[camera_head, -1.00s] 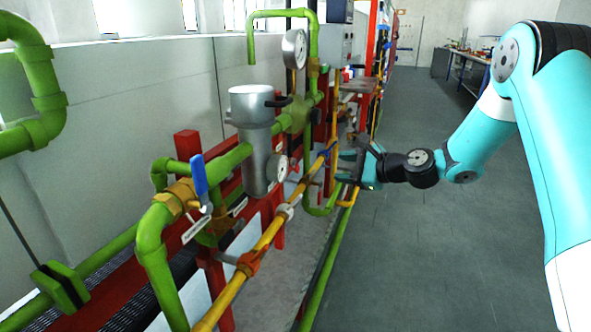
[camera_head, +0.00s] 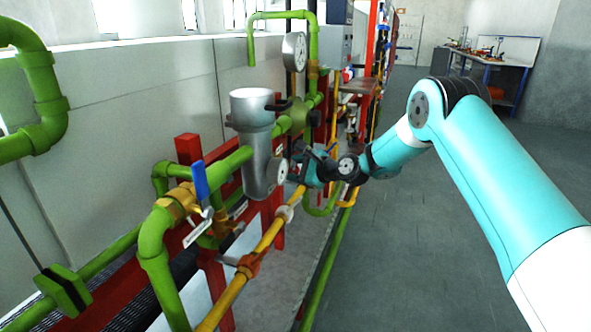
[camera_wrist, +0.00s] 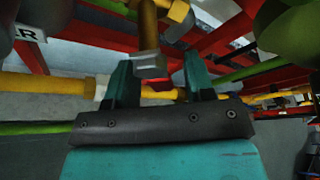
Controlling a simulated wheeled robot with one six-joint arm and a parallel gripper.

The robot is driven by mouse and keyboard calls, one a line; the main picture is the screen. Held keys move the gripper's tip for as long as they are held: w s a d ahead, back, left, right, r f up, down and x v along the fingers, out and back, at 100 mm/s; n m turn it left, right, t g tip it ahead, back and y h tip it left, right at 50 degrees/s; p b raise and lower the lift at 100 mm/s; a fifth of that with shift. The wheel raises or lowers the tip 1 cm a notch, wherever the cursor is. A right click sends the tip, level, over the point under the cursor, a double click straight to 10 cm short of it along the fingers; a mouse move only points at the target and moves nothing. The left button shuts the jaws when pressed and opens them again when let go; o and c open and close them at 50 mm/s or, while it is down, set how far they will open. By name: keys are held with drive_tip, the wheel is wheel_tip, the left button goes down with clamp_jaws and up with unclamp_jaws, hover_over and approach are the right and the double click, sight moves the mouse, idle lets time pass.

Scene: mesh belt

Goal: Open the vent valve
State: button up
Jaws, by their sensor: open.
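A valve with a blue lever (camera_head: 201,182) sits on the green pipe at the left in the head view, its lever upright. White tags hang by it; I cannot read which valve is the vent valve. My gripper (camera_head: 303,166) is just right of the grey cylinder's small gauge, away from the blue lever, above the yellow pipe. In the wrist view my gripper (camera_wrist: 158,78) is open. A brass stem with a pale block end (camera_wrist: 150,64) shows between its fingers; I cannot tell whether they touch it.
The grey cylinder (camera_head: 256,150), small gauge (camera_head: 283,172) and yellow pipe (camera_head: 272,232) crowd the space near my gripper. A red frame (camera_head: 189,150) stands behind. The grey floor (camera_head: 420,230) at the right is clear. A workbench (camera_head: 490,62) stands far back.

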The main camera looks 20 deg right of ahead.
drive_tip(key=shift+c, duration=0.5)
clamp_jaws()
drive_tip(key=shift+w+d+n+t+b, duration=0.15)
drive_tip(key=shift+n+t+b, duration=0.25)
drive_tip(key=shift+n+b, duration=0.4)
drive_tip(key=n+b, duration=0.1)
drive_tip(key=n+t+b, duration=0.1)
drive_tip(key=b, duration=0.1)
drive_tip(key=shift+w+d+r+b, duration=0.2)
drive_tip(key=shift+r+b, duration=0.1)
drive_tip(key=shift+r, duration=0.1)
drive_tip(key=n+b, duration=0.1)
drive_tip(key=b, duration=0.1)
drive_tip(key=r+n+t+b, duration=0.1)
drive_tip(key=n, duration=0.1)
drive_tip(key=shift+w+r+t+b, duration=0.1)
drive_tip(key=shift+t+b, duration=0.2)
drive_tip(key=shift+b, duration=0.1)
drive_tip(key=shift+r+n+b, duration=0.3)
drive_tip(key=shift+n+b, duration=0.2)
drive_tip(key=shift+n, duration=0.1)
